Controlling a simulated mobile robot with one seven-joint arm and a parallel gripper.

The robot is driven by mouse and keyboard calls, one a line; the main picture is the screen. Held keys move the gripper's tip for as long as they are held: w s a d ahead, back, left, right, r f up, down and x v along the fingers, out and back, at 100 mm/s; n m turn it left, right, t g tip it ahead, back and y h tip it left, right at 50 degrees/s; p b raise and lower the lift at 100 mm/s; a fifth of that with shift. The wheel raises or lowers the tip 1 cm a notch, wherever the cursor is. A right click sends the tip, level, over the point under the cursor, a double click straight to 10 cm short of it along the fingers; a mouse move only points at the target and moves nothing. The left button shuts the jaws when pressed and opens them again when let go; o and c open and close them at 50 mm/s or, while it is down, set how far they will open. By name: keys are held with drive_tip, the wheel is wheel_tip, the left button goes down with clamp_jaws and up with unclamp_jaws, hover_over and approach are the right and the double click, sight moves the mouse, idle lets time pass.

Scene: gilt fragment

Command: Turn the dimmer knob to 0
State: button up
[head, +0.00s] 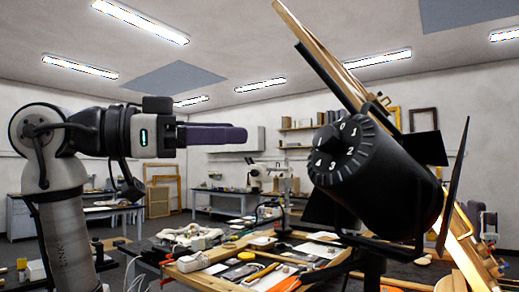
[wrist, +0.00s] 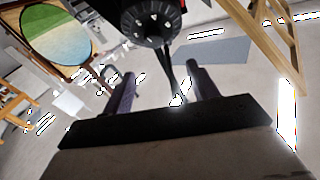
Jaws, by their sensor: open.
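The dimmer knob (head: 340,152) is a black ribbed dial with white numerals, on the rear end of a black lamp (head: 385,180) at the right of the head view. The 0 shows near the top of its face. I cannot tell which numeral it is set to. In the wrist view the knob (wrist: 150,25) is at the top centre, beyond the fingertips. My gripper (head: 244,135) is at the left in the head view, pointing right towards the knob with a clear gap between them. In the wrist view its two fingers (wrist: 160,76) are apart, with nothing held.
A wooden beam (head: 315,50) slants behind the lamp, and dark flaps (head: 455,185) stand at its right. A cluttered workbench (head: 235,275) with tools and a white cloth lies below. The air between my gripper and the knob looks free.

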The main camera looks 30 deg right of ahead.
sight(320, 138)
drive_tip(key=shift+y, duration=0.3)
drive_tip(key=p+x, duration=0.1)
drive_tip(key=x, duration=0.3)
drive_tip(key=p+x, duration=0.1)
drive_tip(key=x, duration=0.4)
drive_tip(key=s+p+x, duration=0.1)
drive_tip(key=x, duration=0.4)
drive_tip(key=shift+a, duration=0.1)
drive_tip(key=c, duration=1)
drive_tip(key=shift+f, duration=0.1)
